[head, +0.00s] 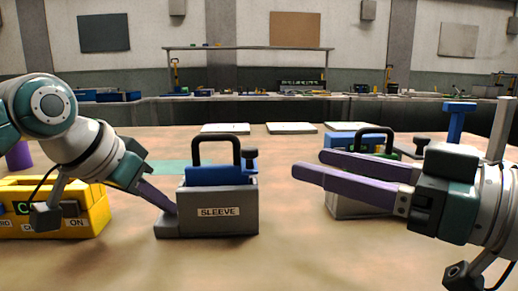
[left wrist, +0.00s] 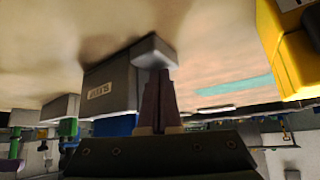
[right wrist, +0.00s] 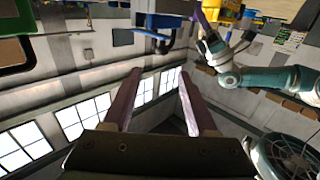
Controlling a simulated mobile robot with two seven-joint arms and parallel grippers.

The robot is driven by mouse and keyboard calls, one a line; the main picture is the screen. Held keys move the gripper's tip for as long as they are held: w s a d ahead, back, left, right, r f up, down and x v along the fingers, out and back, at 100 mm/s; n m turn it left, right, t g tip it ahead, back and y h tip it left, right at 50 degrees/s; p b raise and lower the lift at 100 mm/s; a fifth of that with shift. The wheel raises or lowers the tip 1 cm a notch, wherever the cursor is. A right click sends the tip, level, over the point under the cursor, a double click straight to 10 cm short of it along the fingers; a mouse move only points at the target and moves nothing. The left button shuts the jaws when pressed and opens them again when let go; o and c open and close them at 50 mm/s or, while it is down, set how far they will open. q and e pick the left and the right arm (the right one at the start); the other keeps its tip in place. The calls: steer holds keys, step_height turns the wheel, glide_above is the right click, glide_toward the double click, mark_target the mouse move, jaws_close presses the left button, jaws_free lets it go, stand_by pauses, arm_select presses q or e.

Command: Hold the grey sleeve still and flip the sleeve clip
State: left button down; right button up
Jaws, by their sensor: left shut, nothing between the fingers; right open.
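The grey sleeve (head: 240,218), labelled SLEEVE, stands upright on the table with a blue block (head: 215,175) and its black handle in it. It also shows in the left wrist view (left wrist: 100,75). A dark knob (head: 249,155), possibly the clip, stands at its right rear. My left gripper (head: 172,208) is shut and empty, its tips at the low foot on the sleeve's left; I cannot tell whether they touch. In the left wrist view the closed fingers (left wrist: 160,80) overlap that foot. My right gripper (head: 310,163) is open and empty, right of the sleeve.
A yellow box (head: 85,222) with switches stands at the left. A second grey holder (head: 345,207) is partly hidden behind my right gripper. Pale flat plates (head: 290,128) lie farther back. The table's front middle is clear.

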mark_target(256, 150)
steer(key=x, duration=1)
steer(key=shift+s+f, duration=0.1)
steer(key=shift+c, duration=0.2)
jaws_close()
stand_by(0.8)
